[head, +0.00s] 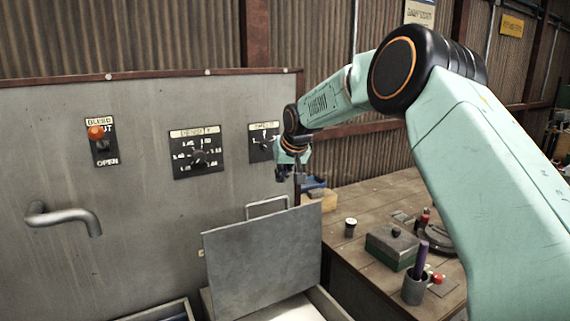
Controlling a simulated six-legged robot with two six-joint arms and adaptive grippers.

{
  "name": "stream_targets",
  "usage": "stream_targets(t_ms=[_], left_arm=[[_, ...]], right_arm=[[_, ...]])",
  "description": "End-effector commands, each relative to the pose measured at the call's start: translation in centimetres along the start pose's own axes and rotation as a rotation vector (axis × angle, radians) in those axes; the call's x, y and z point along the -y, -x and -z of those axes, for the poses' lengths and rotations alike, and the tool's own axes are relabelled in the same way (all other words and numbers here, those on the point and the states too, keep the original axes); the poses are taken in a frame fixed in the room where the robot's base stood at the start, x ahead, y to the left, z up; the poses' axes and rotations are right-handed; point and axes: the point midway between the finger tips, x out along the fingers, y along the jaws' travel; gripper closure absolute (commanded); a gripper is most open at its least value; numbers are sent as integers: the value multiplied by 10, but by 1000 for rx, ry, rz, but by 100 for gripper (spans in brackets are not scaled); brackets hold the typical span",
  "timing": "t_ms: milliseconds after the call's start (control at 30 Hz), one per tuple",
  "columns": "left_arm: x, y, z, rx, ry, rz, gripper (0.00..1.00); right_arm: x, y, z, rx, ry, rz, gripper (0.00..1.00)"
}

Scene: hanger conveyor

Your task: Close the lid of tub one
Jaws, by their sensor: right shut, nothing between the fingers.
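A grey metal lid (262,262) with a bar handle (267,207) at its top edge stands raised and tilted at the lower middle. Below it shows the pale rim of an open tub (328,303), with a white surface inside; the rest of the tub is cut off by the frame. I see no number on it. My right gripper (284,176) is shut and empty, above the lid's handle and apart from it, near the panel's right edge. My left gripper is not in view.
A grey panel (150,240) behind carries a red-knobbed lever (96,133), two dials (198,152) (264,143) and a bent spout (64,219). Another tray's edge (165,312) shows at lower left. A wooden bench (375,205) at right holds a green box (392,247) and a cup (414,290).

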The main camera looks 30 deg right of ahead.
Motion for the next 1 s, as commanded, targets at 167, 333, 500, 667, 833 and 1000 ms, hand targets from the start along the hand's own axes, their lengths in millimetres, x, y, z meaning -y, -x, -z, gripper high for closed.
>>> stream_targets(t_ms=[167, 333, 500, 667, 833, 1000], left_arm=[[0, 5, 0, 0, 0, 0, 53], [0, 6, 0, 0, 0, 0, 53], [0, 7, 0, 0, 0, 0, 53], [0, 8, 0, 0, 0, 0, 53], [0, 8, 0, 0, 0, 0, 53], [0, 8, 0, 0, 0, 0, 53]], right_arm=[[0, -19, 1, 0, 1, 0, 100], [-1, -13, -11, 1, 1, 0, 100], [0, -8, -23, 0, 1, 1, 100], [0, -5, -32, -1, 0, 0, 100], [0, -4, -36, -1, 0, 1, 100], [0, -4, -37, -1, 1, 1, 100]])
